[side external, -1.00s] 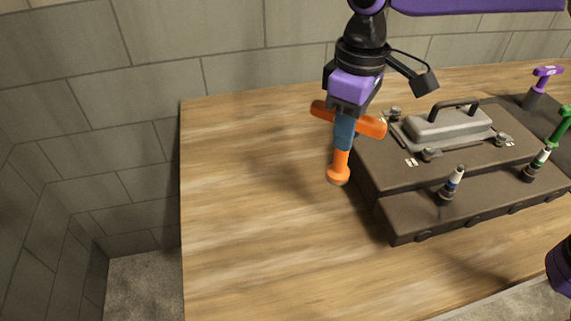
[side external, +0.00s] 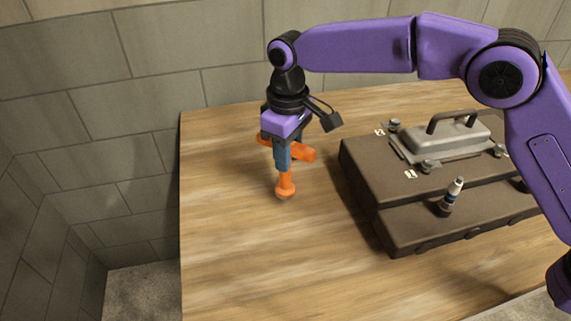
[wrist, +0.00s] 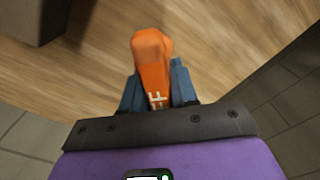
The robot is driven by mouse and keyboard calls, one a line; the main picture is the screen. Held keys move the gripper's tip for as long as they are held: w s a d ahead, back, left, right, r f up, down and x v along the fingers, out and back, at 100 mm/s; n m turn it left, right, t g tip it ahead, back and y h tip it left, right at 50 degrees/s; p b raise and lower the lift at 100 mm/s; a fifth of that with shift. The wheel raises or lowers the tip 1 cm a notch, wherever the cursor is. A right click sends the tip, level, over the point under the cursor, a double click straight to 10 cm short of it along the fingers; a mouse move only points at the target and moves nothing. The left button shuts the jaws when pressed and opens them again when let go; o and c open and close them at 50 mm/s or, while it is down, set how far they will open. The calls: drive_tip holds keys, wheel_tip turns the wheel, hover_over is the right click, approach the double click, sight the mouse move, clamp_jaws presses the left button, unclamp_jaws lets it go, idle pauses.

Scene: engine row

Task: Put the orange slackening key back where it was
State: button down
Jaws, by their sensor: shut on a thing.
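The orange slackening key (side external: 286,186) has a T-shaped handle and a short shaft with a round foot. My gripper (side external: 283,160) is shut on it, with the blue fingers around the shaft below the crossbar. The key hangs upright over the wooden table, left of the dark engine block. I cannot tell whether its foot touches the table. In the wrist view the key's orange handle (wrist: 152,62) lies between the blue fingers (wrist: 155,92), with pale lettering on it.
The dark engine block (side external: 365,165) stands on the right of the wooden table (side external: 230,250). It bears a grey cover with a handle (side external: 445,138) and a blue-and-white banded post (side external: 450,197). My arm hides its right part. The table's left and front are clear. A block wall (side external: 150,60) stands behind.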

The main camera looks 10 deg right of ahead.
drive_tip(key=shift+w+a+f, duration=0.1)
drive_tip(key=shift+w+f, duration=0.05)
drive_tip(key=shift+f, duration=0.05)
drive_tip(key=shift+w+f, duration=0.1)
drive_tip(key=shift+f, duration=1.45)
drive_tip(key=shift+f, duration=0.15)
drive_tip(key=c, duration=0.9)
unclamp_jaws()
drive_tip(key=shift+o, duration=0.2)
wheel_tip(320, 180, up, 11)
drive_tip(key=shift+r, duration=0.6)
